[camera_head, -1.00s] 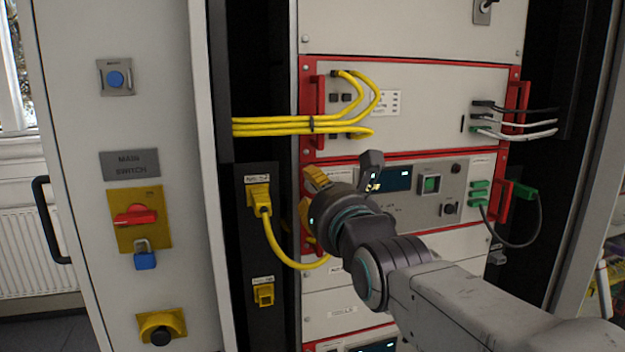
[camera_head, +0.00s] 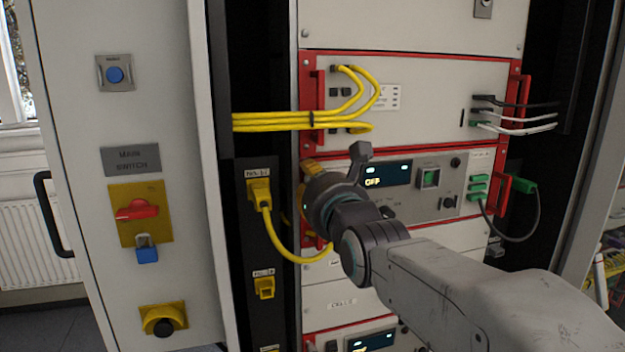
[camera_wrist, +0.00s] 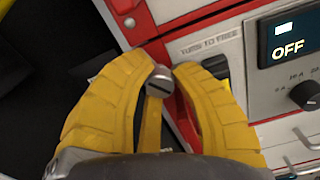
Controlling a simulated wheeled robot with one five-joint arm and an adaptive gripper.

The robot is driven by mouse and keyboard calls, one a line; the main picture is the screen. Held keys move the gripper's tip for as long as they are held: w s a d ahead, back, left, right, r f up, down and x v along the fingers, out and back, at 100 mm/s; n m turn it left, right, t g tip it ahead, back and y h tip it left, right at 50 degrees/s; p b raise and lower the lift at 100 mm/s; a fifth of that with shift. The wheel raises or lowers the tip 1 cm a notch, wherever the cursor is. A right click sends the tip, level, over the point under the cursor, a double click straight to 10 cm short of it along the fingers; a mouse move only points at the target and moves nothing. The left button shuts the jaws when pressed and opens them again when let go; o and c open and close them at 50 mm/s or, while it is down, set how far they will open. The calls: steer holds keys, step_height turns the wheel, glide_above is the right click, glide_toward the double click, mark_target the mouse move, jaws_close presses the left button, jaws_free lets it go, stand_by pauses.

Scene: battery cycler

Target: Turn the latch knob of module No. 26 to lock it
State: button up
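The latch knob (camera_wrist: 160,79) is a small grey metal round with a dark slot across its face. In the wrist view it sits between the tips of my gripper's (camera_wrist: 161,72) two yellow fingers, at the left red edge of a module. Both tips are right beside it; whether they press on it I cannot tell. A label reading "TURN TO FREE" (camera_wrist: 209,47) is just right of it. In the head view my gripper (camera_head: 308,178) is at the left end of the module with the display (camera_head: 387,174) reading OFF; my wrist hides the knob. I cannot read the module's number.
A yellow cable plug (camera_head: 259,191) hangs its cable close to my gripper's left. Above is a module with yellow cables (camera_head: 270,124). A green switch (camera_head: 429,178) and green plugs (camera_head: 478,188) are to the right. The cabinet door (camera_head: 80,120) stands at left.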

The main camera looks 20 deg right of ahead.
jaws_close()
steer(key=shift+s+b, duration=0.1)
steer(key=shift+b, duration=0.2)
steer(key=m+b, duration=0.3)
steer(key=shift+f+b, duration=0.15)
steer(key=shift+b, duration=0.15)
steer(key=shift+m+b, duration=1.45)
steer(key=shift+m, duration=0.65)
steer(key=shift+r, duration=0.25)
steer(key=shift+o, duration=2.2)
jaws_free()
steer(key=shift+f, duration=0.1)
steer(key=s, duration=1.2)
